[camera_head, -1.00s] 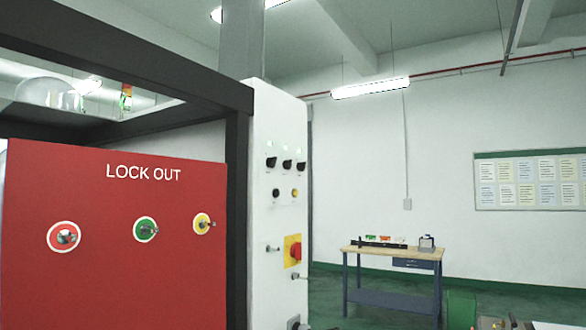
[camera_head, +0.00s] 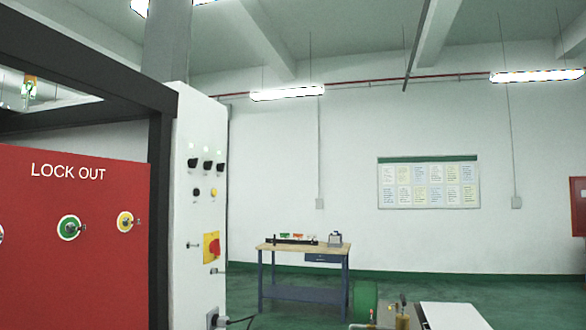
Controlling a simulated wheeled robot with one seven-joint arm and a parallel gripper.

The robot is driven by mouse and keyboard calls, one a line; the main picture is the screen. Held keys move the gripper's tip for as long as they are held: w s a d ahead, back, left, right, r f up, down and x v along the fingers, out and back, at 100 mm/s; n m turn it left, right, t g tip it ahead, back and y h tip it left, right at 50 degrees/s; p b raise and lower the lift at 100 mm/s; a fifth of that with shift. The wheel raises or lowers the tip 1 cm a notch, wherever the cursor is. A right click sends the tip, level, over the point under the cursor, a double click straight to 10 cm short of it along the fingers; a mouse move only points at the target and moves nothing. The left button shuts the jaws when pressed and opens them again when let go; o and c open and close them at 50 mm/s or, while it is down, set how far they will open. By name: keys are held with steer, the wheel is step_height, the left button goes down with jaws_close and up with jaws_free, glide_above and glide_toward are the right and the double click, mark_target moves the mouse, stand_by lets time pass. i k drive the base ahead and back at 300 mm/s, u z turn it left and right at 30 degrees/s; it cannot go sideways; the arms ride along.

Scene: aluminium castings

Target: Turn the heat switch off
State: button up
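A white control panel (camera_head: 197,275) stands upright left of the middle. Near its top are several black rotary switches (camera_head: 207,163) in a row, with small lights above them. Below these sit a black button (camera_head: 196,192) and a yellow one (camera_head: 214,192). Lower down is a red rotary switch (camera_head: 213,247) on a yellow plate. I cannot read any labels, so I cannot tell which control is the heat switch. My gripper is not in view.
A red LOCK OUT board (camera_head: 70,270) with round coloured locks hangs in a black frame (camera_head: 160,220) at left. A workbench (camera_head: 305,251) stands by the far wall. A white surface (camera_head: 455,316) and brass-coloured fittings (camera_head: 401,318) are at lower right.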

mark_target(220, 167)
steer(key=z, duration=0.65)
steer(key=i, duration=2.2)
steer(key=u, duration=0.7)
steer(key=i, duration=0.95)
steer(key=u, duration=0.95)
